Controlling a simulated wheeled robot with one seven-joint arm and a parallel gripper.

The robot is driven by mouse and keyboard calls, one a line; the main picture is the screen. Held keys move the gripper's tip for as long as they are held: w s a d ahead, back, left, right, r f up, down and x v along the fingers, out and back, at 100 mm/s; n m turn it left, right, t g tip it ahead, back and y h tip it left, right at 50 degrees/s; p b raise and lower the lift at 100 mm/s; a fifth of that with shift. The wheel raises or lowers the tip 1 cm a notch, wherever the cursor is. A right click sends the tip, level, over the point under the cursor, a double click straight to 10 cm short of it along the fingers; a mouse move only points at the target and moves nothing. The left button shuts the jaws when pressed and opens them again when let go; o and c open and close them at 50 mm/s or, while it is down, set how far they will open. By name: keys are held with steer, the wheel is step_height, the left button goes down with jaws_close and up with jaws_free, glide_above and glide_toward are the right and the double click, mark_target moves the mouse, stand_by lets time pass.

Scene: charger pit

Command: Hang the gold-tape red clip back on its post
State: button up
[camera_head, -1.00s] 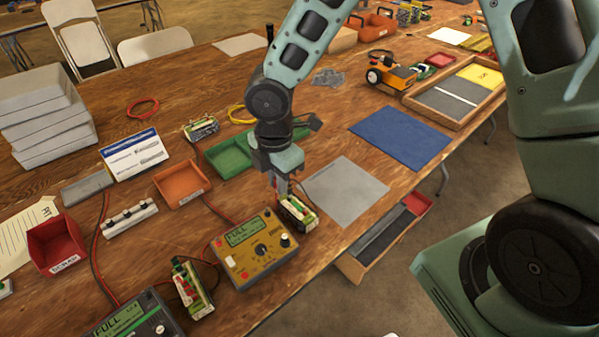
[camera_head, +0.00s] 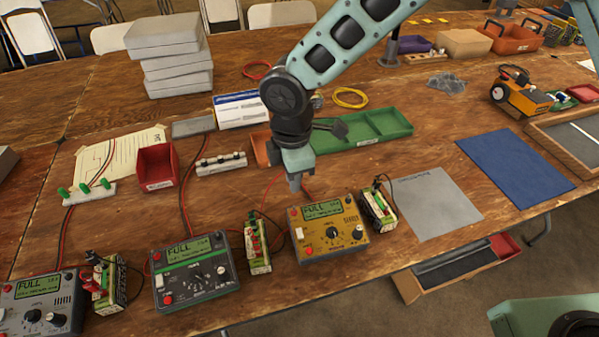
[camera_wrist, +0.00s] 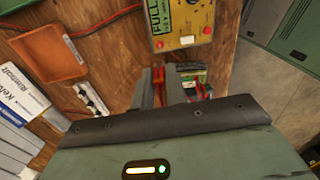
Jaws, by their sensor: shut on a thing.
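My gripper (camera_head: 294,183) is just behind the gold charger (camera_head: 355,246), pointing down. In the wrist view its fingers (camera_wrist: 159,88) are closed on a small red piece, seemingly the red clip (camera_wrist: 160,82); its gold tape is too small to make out. A red lead shows near the fingers in the head view. A white rail with several short posts (camera_head: 221,164) stands behind and left of my gripper; it also shows in the wrist view (camera_wrist: 92,97). A battery pack (camera_head: 379,208) stands right of the gold charger.
A dark charger (camera_head: 195,272) and another battery pack (camera_head: 257,246) stand left of the gold charger. An orange tray (camera_wrist: 48,52) and a green tray (camera_head: 372,128) lie behind my gripper. A red bin (camera_head: 157,166) is left of the rail. A grey mat (camera_head: 437,203) is clear.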

steer(key=shift+f, duration=0.2)
stand_by(0.3)
steer(key=shift+f+b, duration=2.2)
steer(key=shift+f, duration=1.1)
steer(key=shift+f, duration=0.25)
steer(key=o, duration=0.8)
steer(key=shift+o, duration=0.2)
steer(key=shift+o, duration=1.1)
steer(key=shift+r, duration=0.1)
